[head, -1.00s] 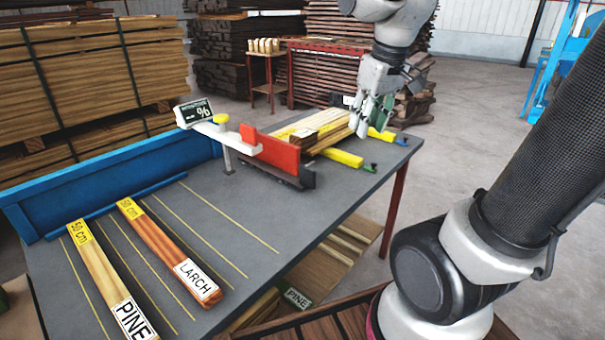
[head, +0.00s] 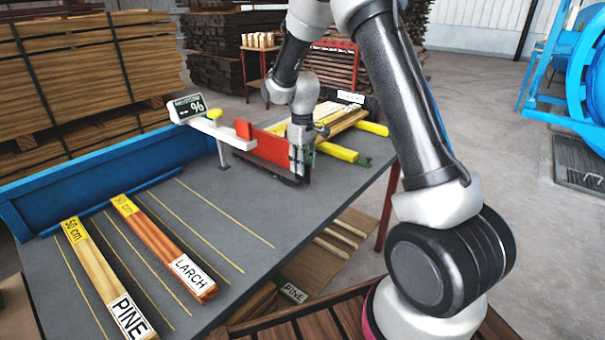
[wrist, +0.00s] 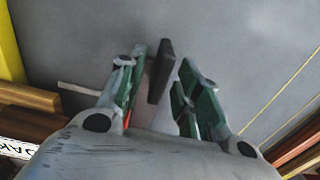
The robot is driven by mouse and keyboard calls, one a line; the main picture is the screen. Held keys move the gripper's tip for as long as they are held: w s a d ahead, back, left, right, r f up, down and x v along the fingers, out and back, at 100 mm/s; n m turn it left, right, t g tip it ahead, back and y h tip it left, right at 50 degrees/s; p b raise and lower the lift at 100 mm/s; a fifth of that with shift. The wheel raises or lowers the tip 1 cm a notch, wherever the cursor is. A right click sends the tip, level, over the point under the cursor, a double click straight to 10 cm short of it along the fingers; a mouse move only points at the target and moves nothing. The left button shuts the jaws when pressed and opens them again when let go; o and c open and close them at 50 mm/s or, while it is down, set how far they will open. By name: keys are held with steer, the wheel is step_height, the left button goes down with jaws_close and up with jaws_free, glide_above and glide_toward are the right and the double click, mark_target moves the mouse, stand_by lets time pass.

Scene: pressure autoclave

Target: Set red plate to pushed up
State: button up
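The red plate (head: 272,147) stands on edge along a dark base bar (head: 268,172) on the grey table, next to a white arm with a percent display. My gripper (head: 298,165) points down at the right end of the plate and hides that end. In the wrist view my gripper (wrist: 160,92) has its green-padded fingers apart, with the dark bar (wrist: 161,68) showing between and beyond them. Only a thin red sliver (wrist: 127,118) shows beside the left finger. I cannot tell whether the fingers touch the plate.
The percent display (head: 187,107) stands left of the plate. Yellow bars (head: 337,152) and wooden pieces (head: 345,121) lie behind and right of my gripper. Labelled pine (head: 100,272) and larch (head: 160,245) boards lie front left. The table between them and the plate is clear.

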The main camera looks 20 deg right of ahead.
mark_target(303, 181)
steer(key=shift+f, duration=1.9)
steer(key=shift+c, duration=0.2)
jaws_close()
steer(key=shift+d, duration=0.1)
